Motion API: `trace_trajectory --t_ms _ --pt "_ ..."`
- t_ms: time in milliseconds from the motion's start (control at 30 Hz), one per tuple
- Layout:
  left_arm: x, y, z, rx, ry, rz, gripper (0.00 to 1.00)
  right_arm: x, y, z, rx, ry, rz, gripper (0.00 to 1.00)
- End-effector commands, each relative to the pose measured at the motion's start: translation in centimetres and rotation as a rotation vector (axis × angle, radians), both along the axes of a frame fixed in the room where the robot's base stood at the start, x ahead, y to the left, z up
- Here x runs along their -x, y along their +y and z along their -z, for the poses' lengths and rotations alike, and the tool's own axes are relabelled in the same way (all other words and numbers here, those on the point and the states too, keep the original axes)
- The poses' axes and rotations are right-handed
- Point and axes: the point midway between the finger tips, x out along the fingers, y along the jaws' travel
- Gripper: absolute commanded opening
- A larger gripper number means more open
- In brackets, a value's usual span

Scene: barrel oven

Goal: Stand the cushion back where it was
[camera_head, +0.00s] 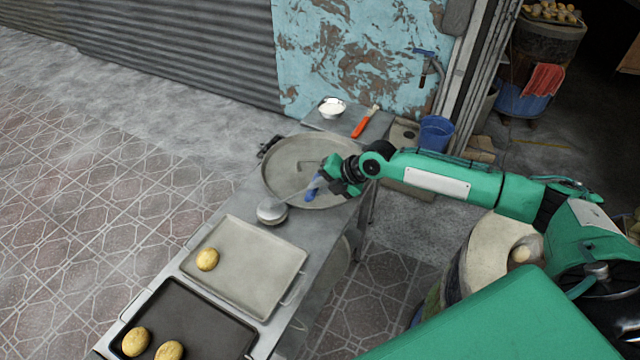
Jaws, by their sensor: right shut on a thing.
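The cushion (271,210) looks like a small round grey pad with a pale top. The fingers partly hide the grip. My left gripper is not in view.
The light tray (262,262) holds one round dough piece (207,259). The dark tray (215,335) holds two more. The round metal pan (290,160) lies behind. A white bowl (332,107) and an orange-handled brush (364,123) are at the back. A blue bucket (436,132) stands right.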

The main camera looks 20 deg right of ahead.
Motion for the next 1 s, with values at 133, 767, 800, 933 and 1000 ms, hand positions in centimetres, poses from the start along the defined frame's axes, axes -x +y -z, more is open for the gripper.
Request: trace_trajectory --t_ms 133,767,800,933,1000 --pt "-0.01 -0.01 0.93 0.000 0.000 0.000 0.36 -0.06 0.02 0.96 -0.001 -0.002 0.000 0.00" --pt "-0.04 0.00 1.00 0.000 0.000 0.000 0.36 -0.05 0.03 1.08 -0.001 -0.001 0.000 0.26" --pt "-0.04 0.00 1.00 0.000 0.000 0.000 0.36 -0.04 0.03 1.09 -0.001 -0.001 0.000 0.33" --pt "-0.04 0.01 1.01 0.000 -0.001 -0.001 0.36 -0.04 0.03 1.10 -0.001 -0.001 0.000 0.39" --pt "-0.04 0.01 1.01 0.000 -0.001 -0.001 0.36 -0.03 0.03 1.11 -0.001 -0.001 0.000 0.39"
